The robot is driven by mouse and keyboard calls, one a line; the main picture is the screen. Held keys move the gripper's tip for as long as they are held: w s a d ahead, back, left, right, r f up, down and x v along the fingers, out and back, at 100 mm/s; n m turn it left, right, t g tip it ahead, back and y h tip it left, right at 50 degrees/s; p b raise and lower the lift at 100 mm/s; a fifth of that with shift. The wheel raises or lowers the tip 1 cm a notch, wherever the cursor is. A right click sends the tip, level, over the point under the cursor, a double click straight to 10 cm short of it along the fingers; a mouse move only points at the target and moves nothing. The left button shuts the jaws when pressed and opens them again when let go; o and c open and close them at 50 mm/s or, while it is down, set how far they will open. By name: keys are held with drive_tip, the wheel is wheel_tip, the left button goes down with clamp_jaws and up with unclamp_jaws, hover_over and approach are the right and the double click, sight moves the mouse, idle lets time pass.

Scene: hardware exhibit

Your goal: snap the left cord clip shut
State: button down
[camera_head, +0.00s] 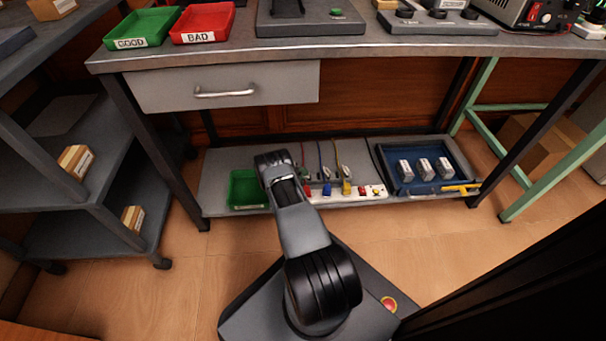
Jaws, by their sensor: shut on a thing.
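Three cords hang above the lower shelf in the middle of the head view, each with a small pale clip on it. The left cord clip (306,173) is just right of my arm's end and partly hidden by it. The middle cord clip (325,173) and the right cord clip (345,173) stand clear of the arm. My gripper (291,178) is at the left cord clip and shut on it. The arm covers most of the fingers. The picture is too small to show whether each clip's latch is open or closed.
A green bin (245,203) is left of my arm on the shelf (217,170). A pale strip (377,190) with coloured pieces lies below the clips. A blue tray (384,158) with three pale blocks is at right. The workbench (240,52) with its drawer overhangs the shelf.

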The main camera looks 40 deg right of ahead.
drive_tip(key=shift+d+r+h, duration=0.1)
drive_tip(key=shift+d+h, duration=0.05)
drive_tip(key=shift+h, duration=0.25)
drive_tip(key=c, duration=1.2)
unclamp_jaws()
drive_tip(key=shift+o, duration=0.4)
drive_tip(key=shift+w+a+f, duration=0.1)
drive_tip(key=shift+a+f, duration=0.15)
drive_tip(key=shift+a, duration=0.05)
